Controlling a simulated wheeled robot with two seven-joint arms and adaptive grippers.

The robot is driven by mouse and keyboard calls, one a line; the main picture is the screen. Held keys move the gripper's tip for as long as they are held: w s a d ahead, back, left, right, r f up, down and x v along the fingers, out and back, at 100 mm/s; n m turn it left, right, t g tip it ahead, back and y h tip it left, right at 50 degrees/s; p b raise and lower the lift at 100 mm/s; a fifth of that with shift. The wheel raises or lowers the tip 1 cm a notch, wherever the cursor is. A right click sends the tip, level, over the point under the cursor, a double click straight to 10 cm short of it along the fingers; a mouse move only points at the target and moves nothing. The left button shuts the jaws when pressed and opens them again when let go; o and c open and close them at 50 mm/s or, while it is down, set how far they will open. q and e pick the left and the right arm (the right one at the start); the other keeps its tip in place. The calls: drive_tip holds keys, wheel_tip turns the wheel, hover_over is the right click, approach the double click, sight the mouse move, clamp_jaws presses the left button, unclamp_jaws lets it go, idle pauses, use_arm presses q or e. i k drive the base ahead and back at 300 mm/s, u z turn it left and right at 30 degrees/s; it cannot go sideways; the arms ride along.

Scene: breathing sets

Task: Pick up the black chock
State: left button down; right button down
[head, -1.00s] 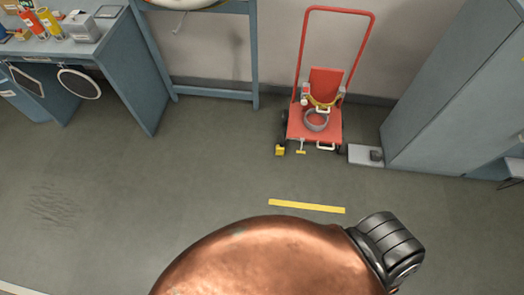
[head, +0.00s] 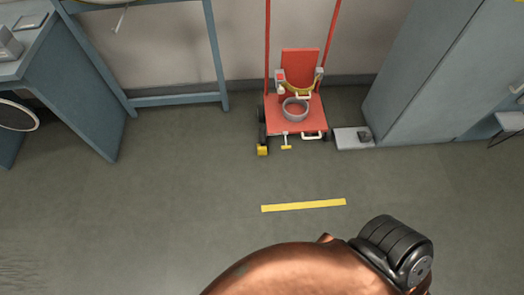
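A small dark block, which looks like the black chock (head: 364,137), sits on the right part of a pale flat plate (head: 346,143) on the floor. The plate lies between the red cart and the grey-blue cabinet. The block is small in the head view and its exact shape is hard to make out. Neither of my grippers is in view, so where they are relative to the block does not show.
A red cart (head: 311,118) holding a grey ring (head: 295,109) stands by the wall. A yellow block (head: 262,150) is at its left wheel. A cabinet (head: 435,85) stands right of the plate. Floor around the yellow strip (head: 303,205) is clear.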

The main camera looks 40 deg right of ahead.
sight(365, 136)
drive_tip(key=z, duration=2.35)
